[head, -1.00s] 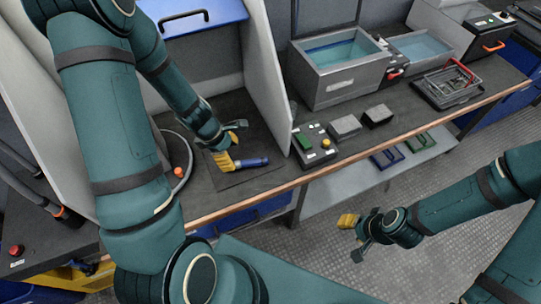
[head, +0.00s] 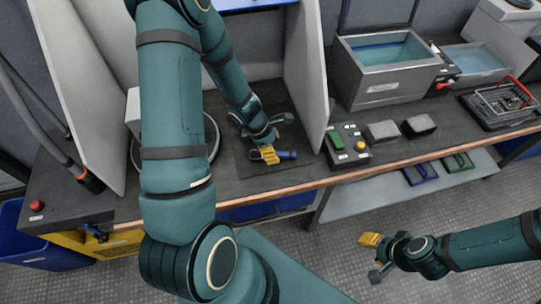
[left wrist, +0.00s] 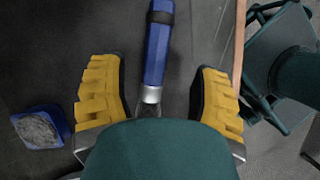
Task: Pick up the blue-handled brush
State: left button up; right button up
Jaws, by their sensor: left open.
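The blue-handled brush (head: 288,155) lies on the dark mat of the bench, partly hidden behind my left gripper in the head view. In the left wrist view its blue handle (left wrist: 158,45) points away, with a dark band near the far end and a silver collar at the near end. My left gripper (head: 267,154) is open. Its yellow fingers stand on either side of the brush in the left wrist view (left wrist: 160,97), with gaps to both. The brush's head end is hidden under my gripper body. My right gripper (head: 372,257) is out over the floor, away from the brush.
A blue block-like thing with a rough grey top (left wrist: 42,128) lies left of my left fingers. A grey partition (head: 307,75) rises right of the brush. A control box with buttons (head: 346,147) stands beyond it. The bench's wooden edge (head: 270,194) runs in front.

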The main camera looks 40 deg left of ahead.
aim_at(277, 153)
pick_arm(q)
jog(key=x, duration=0.1)
jog(key=b+x, duration=0.1)
jog(key=x, duration=0.2)
jog(key=shift+w+a+f+b, duration=0.1)
jog(key=shift+a+f+b, duration=0.15)
jog(key=shift+a+b, duration=0.1)
jog(key=shift+r, duration=0.1)
grip_shut()
jog(key=shift+d, duration=0.1)
notch_tip(277, 153, up, 9)
jog(key=p, duration=0.5)
jog(key=shift+r, duration=0.55)
